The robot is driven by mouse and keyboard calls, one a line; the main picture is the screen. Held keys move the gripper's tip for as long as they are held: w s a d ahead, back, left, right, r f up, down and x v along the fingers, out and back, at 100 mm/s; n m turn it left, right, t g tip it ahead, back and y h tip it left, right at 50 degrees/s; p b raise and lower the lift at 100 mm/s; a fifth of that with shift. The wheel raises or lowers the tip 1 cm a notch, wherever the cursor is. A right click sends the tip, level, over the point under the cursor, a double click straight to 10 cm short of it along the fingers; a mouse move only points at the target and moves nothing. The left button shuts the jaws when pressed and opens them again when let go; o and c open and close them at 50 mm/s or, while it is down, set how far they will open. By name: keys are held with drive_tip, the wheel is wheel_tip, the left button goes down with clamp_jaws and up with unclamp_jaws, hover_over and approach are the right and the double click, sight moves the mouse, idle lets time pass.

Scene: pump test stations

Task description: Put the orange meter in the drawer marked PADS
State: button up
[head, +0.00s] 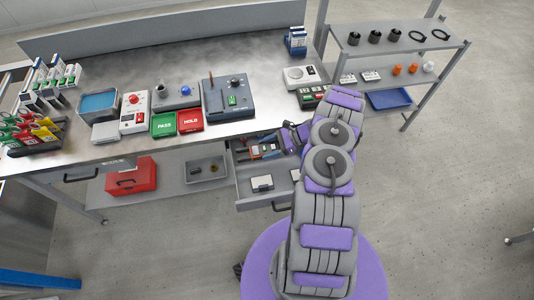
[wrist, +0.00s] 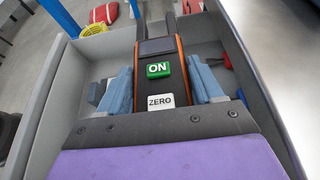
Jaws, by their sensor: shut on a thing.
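The orange meter (wrist: 161,50) has a dark face, orange sides, a green ON button and a white ZERO button in the wrist view. My gripper (wrist: 163,88) is shut on it, one blue pad against each side. The meter (head: 262,151) also shows in the head view, at the back of an open drawer (head: 243,190) under the bench. My gripper (head: 288,140) reaches into the drawer from the right. I cannot tell whether the meter rests on the drawer floor. No PADS marking is readable.
Pale blocks (head: 262,183) lie in the drawer's front part. Beside it are a grey bin (head: 206,169) and a red toolbox (head: 132,177) on the lower shelf. The benchtop (head: 130,73) above holds test devices and green and red trays. A shelf rack (head: 400,45) stands at right.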

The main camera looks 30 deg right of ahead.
sight(267, 153)
drive_tip(key=d+f, duration=0.2)
drive_tip(key=f, duration=0.1)
drive_tip(key=shift+d+f, duration=0.25)
drive_tip(key=shift+f, duration=0.05)
drive_tip(key=shift+a+f, duration=0.15)
drive_tip(key=shift+a+r+b, duration=0.2)
drive_tip(key=shift+a+b, duration=0.1)
drive_tip(key=shift+a, duration=0.8)
drive_tip(key=shift+a+f, duration=0.1)
drive_tip(key=shift+f, duration=0.1)
drive_tip(key=shift+d+f+b, duration=0.2)
drive_tip(key=shift+d+f, duration=0.1)
drive_tip(key=shift+d, duration=0.25)
drive_tip(key=shift+d+f+b, duration=0.2)
drive_tip(key=shift+d+f, duration=0.05)
drive_tip(key=shift+d, duration=0.3)
drive_tip(key=o, duration=0.8)
drive_tip(key=shift+a, duration=0.2)
drive_tip(key=o, duration=0.4)
drive_tip(key=shift+a+r, duration=0.1)
drive_tip(key=shift+a, duration=0.55)
drive_tip(key=shift+d, duration=0.4)
drive_tip(key=v, duration=0.4)
drive_tip(key=p+v, duration=0.1)
drive_tip(key=v, duration=0.3)
drive_tip(key=r+p+v, duration=0.1)
drive_tip(key=v, duration=0.3)
drive_tip(key=shift+a, duration=0.1)
